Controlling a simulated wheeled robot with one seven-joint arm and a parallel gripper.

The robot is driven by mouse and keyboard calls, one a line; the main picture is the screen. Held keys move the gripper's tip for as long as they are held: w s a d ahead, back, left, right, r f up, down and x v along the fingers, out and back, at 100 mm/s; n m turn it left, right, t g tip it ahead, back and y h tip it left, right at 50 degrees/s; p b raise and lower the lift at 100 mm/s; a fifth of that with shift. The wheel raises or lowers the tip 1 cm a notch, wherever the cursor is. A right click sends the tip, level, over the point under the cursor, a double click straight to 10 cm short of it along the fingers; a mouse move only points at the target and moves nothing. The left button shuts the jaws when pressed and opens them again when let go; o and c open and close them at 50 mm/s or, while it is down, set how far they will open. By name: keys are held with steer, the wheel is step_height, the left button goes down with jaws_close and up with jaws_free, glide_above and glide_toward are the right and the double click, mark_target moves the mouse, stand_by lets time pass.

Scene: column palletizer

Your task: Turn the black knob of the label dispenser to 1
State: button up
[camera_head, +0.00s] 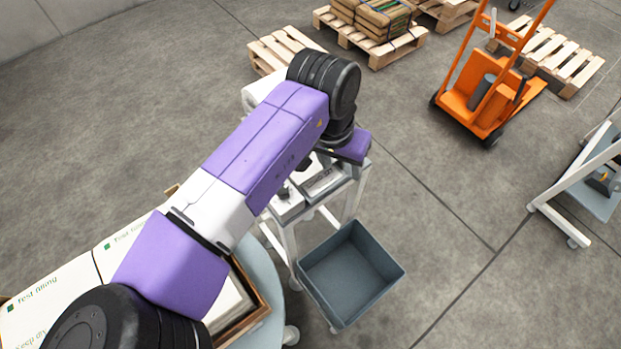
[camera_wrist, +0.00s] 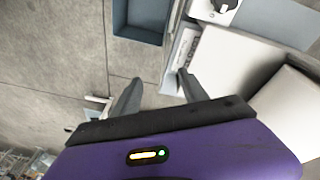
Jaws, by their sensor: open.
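The white and grey label dispenser (camera_head: 290,207) stands on a light-framed stand, mostly hidden behind my arm in the head view. A small dark part (camera_head: 283,192) shows on it; I cannot tell whether it is the black knob. In the wrist view the pale housing (camera_wrist: 228,62) lies right of my gripper (camera_wrist: 158,93), with a white part bearing a small dark spot (camera_wrist: 223,6) at the top. No knob setting can be read. My gripper is open, with nothing between its two grey fingers. In the head view the fingers are hidden.
A blue-grey bin (camera_head: 350,272) sits beside the stand, also in the wrist view (camera_wrist: 140,33). A round table with white cartons (camera_head: 50,300) is at lower left. An orange pallet truck (camera_head: 488,95), pallets (camera_head: 375,50) and a cart (camera_head: 590,185) stand farther off. Open floor lies between.

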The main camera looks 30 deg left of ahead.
step_height(320, 180, up, 3)
steer(key=n+g+y, duration=0.1)
steer(key=g, duration=0.1)
glide_above(282, 190)
steer(key=shift+w+d, duration=0.2)
steer(key=shift+d, duration=0.05)
steer(key=shift+s+a+p, duration=0.25)
steer(key=shift+s+p, duration=0.05)
steer(key=shift+f+p, duration=0.7)
steer(key=shift+f, duration=3.15)
steer(key=shift+c, duration=0.2)
jaws_close()
